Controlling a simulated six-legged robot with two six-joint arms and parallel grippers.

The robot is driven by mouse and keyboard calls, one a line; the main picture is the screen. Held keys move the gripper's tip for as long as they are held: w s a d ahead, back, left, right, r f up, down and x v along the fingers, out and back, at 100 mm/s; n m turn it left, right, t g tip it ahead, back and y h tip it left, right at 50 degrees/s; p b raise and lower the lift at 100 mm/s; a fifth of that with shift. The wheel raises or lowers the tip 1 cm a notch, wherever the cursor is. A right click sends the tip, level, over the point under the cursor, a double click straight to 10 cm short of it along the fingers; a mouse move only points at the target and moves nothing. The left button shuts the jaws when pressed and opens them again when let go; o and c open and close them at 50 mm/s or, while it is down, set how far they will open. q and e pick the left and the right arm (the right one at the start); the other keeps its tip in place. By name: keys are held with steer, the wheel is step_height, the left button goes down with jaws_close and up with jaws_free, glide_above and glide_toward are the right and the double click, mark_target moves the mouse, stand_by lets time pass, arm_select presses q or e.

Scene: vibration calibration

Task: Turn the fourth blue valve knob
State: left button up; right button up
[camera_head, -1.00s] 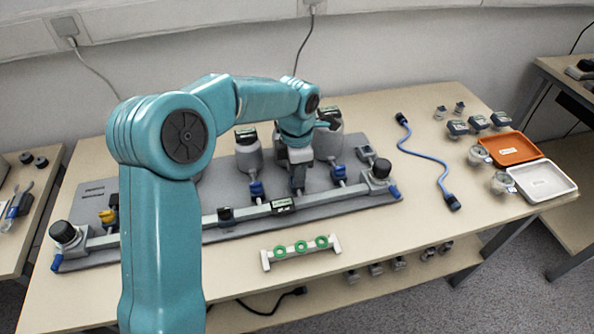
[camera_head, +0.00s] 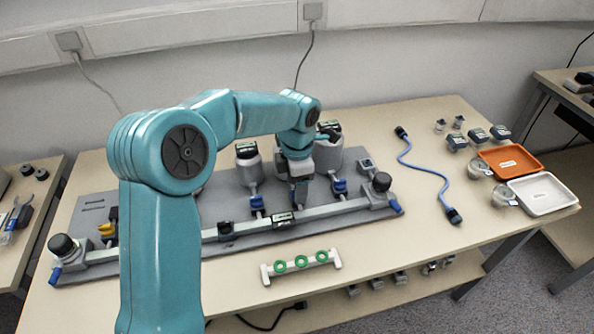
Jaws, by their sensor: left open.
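A grey board (camera_head: 375,214) on the table carries a long pipe rail with several valves. One blue valve knob (camera_head: 257,204) stands left of my left gripper, and another blue valve knob (camera_head: 339,188) stands to its right. Smaller blue handles sit at the rail's left end (camera_head: 56,275) and right end (camera_head: 396,206). My left gripper (camera_head: 299,197) points down between the two upright blue knobs, open, with nothing visible between its fingers. I cannot tell whether it touches anything. My arm hides part of the board's left side. My right gripper is not in view.
Grey canisters (camera_head: 248,172) stand behind the rail. A yellow knob (camera_head: 106,230) is at left. A white rack with green rings (camera_head: 301,264) lies in front. A blue cable (camera_head: 428,170), an orange tray (camera_head: 519,168) and a white tray (camera_head: 551,208) are at right.

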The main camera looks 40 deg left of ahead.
arm_select(q)
step_height(320, 180, up, 16)
steer(key=p, duration=0.3)
stand_by(0.3)
